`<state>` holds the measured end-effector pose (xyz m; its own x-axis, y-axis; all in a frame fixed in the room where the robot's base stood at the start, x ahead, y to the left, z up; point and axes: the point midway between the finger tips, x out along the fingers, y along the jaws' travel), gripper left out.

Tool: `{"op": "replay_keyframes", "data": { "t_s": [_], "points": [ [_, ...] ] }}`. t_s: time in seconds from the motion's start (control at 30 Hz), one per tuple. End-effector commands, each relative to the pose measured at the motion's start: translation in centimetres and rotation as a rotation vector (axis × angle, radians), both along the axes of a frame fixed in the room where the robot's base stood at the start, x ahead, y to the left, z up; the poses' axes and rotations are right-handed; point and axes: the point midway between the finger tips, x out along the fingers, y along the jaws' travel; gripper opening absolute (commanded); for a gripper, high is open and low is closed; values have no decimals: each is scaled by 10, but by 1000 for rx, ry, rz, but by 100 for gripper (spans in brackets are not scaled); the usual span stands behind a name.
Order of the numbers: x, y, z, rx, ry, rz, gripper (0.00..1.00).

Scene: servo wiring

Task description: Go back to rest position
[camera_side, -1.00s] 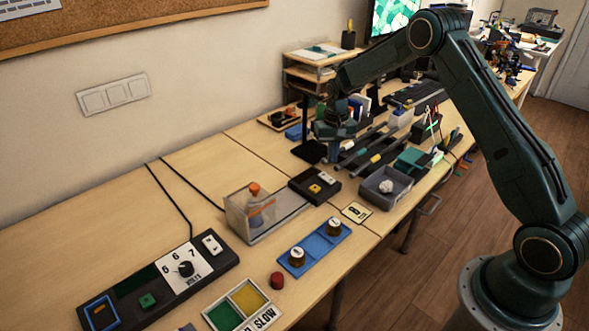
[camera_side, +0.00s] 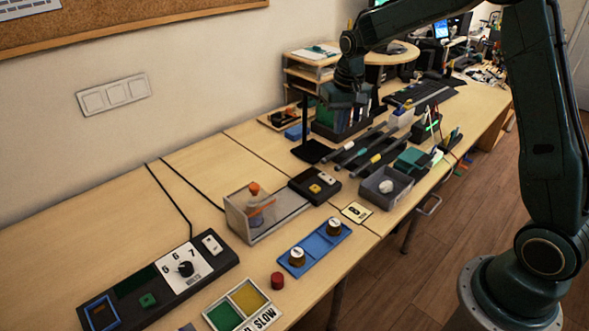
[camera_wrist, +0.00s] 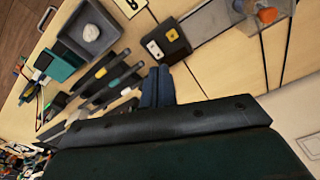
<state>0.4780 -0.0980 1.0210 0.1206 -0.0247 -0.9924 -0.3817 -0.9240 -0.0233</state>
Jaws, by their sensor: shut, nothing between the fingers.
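My gripper (camera_side: 343,97) hangs above the back of the table, in front of the shelf unit and over the dark file holder. In the wrist view my gripper's fingers (camera_wrist: 158,86) are together, with nothing between them. The arm comes in from the right and is raised well above the table. A black box with a yellow and a white switch (camera_side: 314,186) lies on the table below, and it also shows in the wrist view (camera_wrist: 166,43).
A grey bin (camera_side: 387,187) with a white object, several dark tools (camera_side: 357,150) and a teal block (camera_side: 411,160) lie near the right edge. A clear box (camera_side: 250,212), a blue tray (camera_side: 314,248) and a dial panel (camera_side: 160,283) stand nearer. The wooden shelf (camera_side: 309,73) is close behind my gripper.

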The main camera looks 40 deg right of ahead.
Motion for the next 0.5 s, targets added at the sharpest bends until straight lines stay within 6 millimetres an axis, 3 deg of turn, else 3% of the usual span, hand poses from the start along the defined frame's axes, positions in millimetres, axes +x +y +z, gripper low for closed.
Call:
{"op": "replay_keyframes", "data": {
  "t_s": [0.2, 0.5],
  "points": [
    [-31, 18, 43, -12, -48, 50, 0],
    [-78, 41, 87, -29, -107, 115, 0]
  ]
}}
